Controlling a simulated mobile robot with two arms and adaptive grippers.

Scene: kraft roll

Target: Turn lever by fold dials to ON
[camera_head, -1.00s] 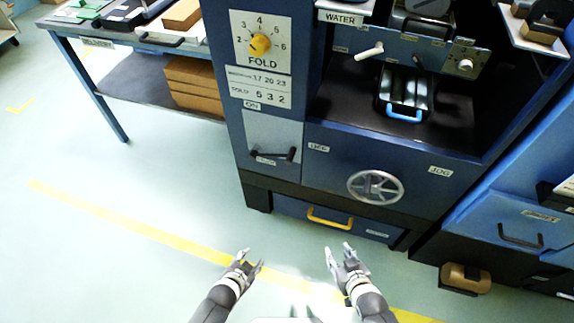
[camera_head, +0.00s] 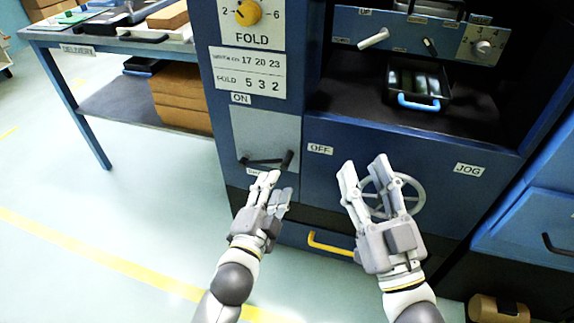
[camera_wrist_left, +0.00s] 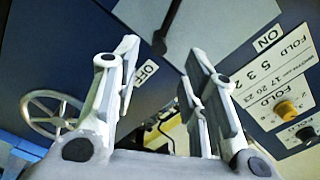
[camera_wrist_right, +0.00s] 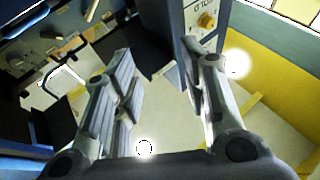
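The black lever (camera_head: 268,161) sits on a grey plate (camera_head: 262,128) below the yellow fold dial (camera_head: 247,12). The ON label (camera_head: 241,99) is at the plate's top left and the OFF label (camera_head: 320,149) is to its right. The lever lies nearly level, low on the plate. My left gripper (camera_head: 274,185) is open just below and in front of the lever, apart from it. The left wrist view shows the dark lever (camera_wrist_left: 168,22) beyond the open fingers. My right gripper (camera_head: 364,168) is open and empty in front of the handwheel.
The spoked handwheel (camera_head: 392,197) is partly hidden behind my right gripper. A yellow drawer handle (camera_head: 330,243) is below. A black tray with a blue handle (camera_head: 418,103) sits in the recess. A delivery table (camera_head: 120,42) stands at left.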

